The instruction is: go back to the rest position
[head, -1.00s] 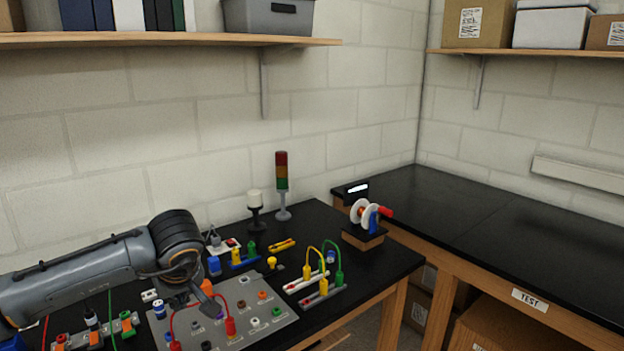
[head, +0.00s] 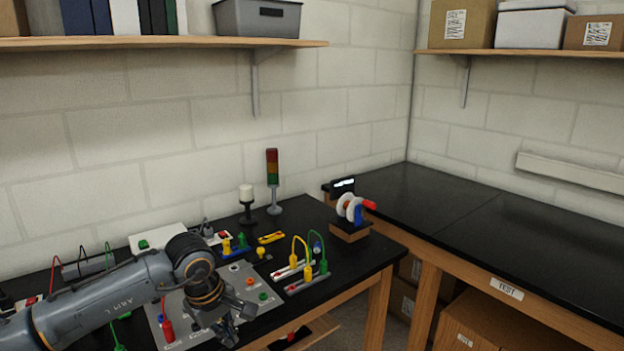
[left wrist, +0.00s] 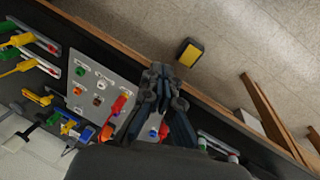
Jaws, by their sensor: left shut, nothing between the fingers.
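My left gripper (head: 226,333) hangs over the front part of the grey socket panel (head: 272,305) on the black workbench. It also shows in the left wrist view (left wrist: 158,72), with its fingers together and nothing between them. The grey panel (left wrist: 98,62) lies below it, with several coloured sockets. My left arm hides part of the panel. My right gripper is not in view.
Yellow and green leads (head: 309,262) arch over white strips on the right. A signal tower (head: 272,180) and a spool stand (head: 350,226) stand farther back. A second black bench (head: 480,215) runs along the right wall. In the left wrist view, a yellow-black object (left wrist: 190,53) lies on the floor.

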